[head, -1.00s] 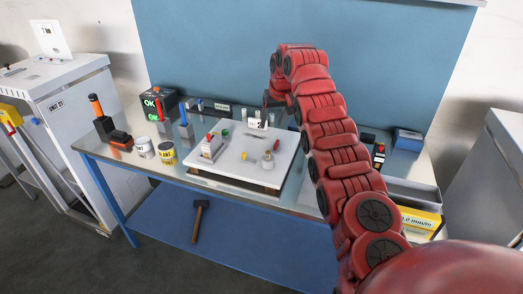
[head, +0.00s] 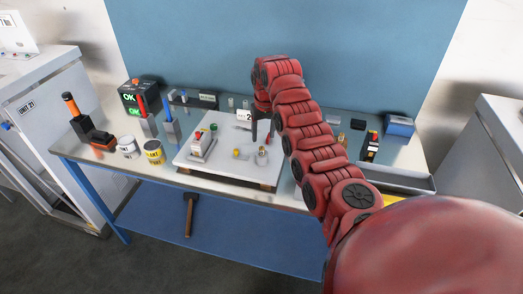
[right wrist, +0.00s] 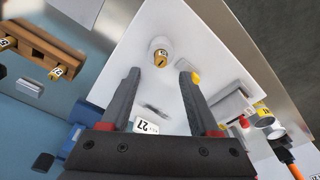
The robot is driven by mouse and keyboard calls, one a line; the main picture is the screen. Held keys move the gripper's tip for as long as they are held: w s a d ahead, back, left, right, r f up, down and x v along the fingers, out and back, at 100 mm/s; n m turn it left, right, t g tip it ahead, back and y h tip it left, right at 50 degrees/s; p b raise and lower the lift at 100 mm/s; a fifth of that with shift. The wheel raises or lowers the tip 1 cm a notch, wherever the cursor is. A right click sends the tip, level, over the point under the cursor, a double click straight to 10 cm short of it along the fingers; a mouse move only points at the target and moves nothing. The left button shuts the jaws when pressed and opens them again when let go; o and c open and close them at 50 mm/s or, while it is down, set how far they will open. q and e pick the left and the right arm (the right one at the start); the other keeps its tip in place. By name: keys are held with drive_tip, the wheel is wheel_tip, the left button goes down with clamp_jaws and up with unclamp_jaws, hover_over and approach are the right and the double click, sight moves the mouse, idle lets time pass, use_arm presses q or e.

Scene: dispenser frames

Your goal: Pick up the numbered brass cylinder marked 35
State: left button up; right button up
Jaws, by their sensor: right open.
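A short round cylinder (right wrist: 161,58) with a brass-coloured face and a small number tag stands on the white board (right wrist: 215,50) in the right wrist view; I cannot read its number surely. It also shows in the head view (head: 262,158) near the board's front right. My right gripper (right wrist: 161,76) is open and empty above the board, its fingertips short of the cylinder and either side of its line. In the head view my right gripper (head: 262,136) hangs behind the cylinder. My left gripper is not in view.
A small yellow piece (head: 236,153) lies near the cylinder. A grey block with a red knob (head: 202,143) stands on the board's left. A numbered card (head: 244,115) is at the back. A wooden rack (right wrist: 40,48) holds numbered pieces. Cans (head: 154,152) stand left of the board.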

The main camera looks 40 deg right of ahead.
sight(262, 148)
drive_tip(key=f+p, duration=0.2)
drive_tip(key=f, duration=0.1)
drive_tip(key=w+f+p, duration=0.1)
drive_tip(key=f, duration=0.1)
drive_tip(key=shift+f, duration=0.45)
drive_tip(key=shift+w+f, duration=0.1)
drive_tip(key=shift+f, duration=0.2)
clamp_jaws()
